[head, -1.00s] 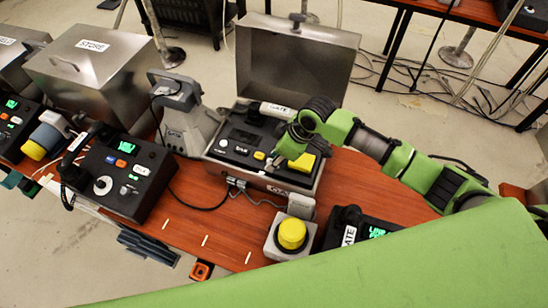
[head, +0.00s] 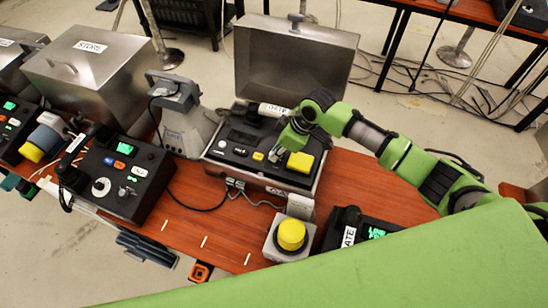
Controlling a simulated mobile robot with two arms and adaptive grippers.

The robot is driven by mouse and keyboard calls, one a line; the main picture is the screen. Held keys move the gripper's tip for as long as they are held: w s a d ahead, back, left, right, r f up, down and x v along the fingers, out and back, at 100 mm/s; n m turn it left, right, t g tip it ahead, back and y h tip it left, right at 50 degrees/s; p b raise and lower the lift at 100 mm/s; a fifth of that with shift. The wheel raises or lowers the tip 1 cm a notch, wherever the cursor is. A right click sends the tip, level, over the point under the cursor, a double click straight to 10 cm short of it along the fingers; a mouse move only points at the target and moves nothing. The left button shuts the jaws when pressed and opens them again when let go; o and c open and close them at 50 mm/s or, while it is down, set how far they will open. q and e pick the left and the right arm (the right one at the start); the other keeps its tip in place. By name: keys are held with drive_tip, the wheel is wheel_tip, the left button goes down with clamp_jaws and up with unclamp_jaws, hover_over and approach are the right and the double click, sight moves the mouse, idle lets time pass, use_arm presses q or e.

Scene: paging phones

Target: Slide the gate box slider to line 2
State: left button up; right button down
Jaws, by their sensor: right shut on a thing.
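The gate box (head: 262,182) is an open metal box in the middle of the head view, with its lid raised behind it. Its dark panel (head: 238,137) carries a white knob, a small yellow button (head: 258,156) and a larger yellow block (head: 300,162). A handset labelled GATE (head: 274,109) lies along the panel's back. My right gripper (head: 277,154) reaches down onto the panel between the two yellow parts. It is shut on a small part there, seemingly the slider, which its fingers mostly hide. My left gripper is not in view.
A round yellow button on a grey base (head: 291,234) and a dark phone with a green screen (head: 376,232) stand in front. A grey device (head: 186,125), a black phone (head: 122,172) and the STORE box (head: 90,65) are left. The table right of the box is clear.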

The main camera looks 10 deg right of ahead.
drive_tip(key=c, duration=2)
unclamp_jaws()
drive_tip(key=shift+c, duration=0.2)
drive_tip(key=v, duration=1.2)
drive_tip(key=shift+s+f, duration=0.1)
